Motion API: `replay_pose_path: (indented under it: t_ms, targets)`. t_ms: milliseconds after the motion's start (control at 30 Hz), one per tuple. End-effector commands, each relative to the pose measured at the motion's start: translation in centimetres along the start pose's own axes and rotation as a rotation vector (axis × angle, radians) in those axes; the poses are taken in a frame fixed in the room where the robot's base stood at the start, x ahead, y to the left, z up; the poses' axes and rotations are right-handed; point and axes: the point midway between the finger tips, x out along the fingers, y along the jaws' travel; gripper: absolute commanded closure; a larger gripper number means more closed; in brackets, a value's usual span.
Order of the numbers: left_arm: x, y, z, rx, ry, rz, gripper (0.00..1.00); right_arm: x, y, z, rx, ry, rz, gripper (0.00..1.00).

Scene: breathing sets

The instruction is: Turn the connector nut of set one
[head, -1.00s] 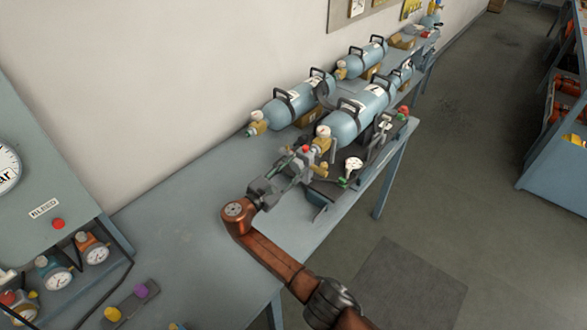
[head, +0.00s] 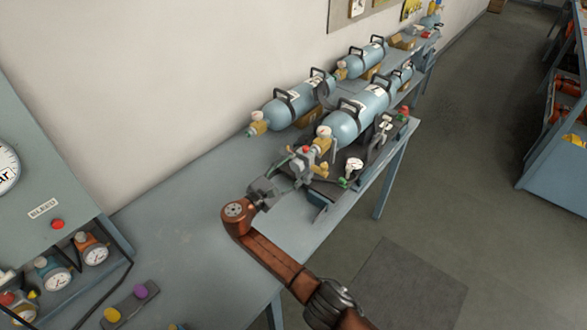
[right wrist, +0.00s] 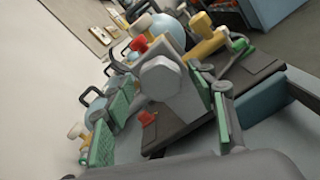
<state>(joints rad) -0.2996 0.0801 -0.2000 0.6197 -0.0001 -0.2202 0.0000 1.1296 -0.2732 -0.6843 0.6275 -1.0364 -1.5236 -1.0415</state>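Set one appears to be the near cylinder (head: 345,126), pale blue with a brass valve, at the bench's near end; no set number is readable. Before its valve is a grey block with a red knob (head: 306,149). In the right wrist view a grey many-sided nut (right wrist: 162,78) faces me, with the red knob (right wrist: 137,44) behind it. My right gripper (head: 298,171) is at this block. Its green-padded fingers (right wrist: 165,122) stand apart, with the nut ahead between them; I see no contact. My left gripper is not in view.
A gauge (head: 354,165) and hose fittings lie on the dark tray right of the block. A gauge panel (head: 50,215) is at left. The near bench top (head: 170,215) is mostly clear.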

Motion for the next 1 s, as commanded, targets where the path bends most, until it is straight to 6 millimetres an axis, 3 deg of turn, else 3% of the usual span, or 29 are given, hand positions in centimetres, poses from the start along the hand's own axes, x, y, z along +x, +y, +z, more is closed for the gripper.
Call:
replay_pose_path:
  t_ms: [333,700,1000]
  targets:
    - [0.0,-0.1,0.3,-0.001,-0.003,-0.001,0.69,-0.4,0.0,0.0,0.0,0.001,0.0,0.46]
    - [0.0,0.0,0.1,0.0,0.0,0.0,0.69,-6.0,0.0,-0.1,0.0,0.002,0.0,0.46]
    - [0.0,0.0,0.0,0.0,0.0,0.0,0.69,-7.5,0.0,0.0,0.0,0.0,-0.001,0.46]
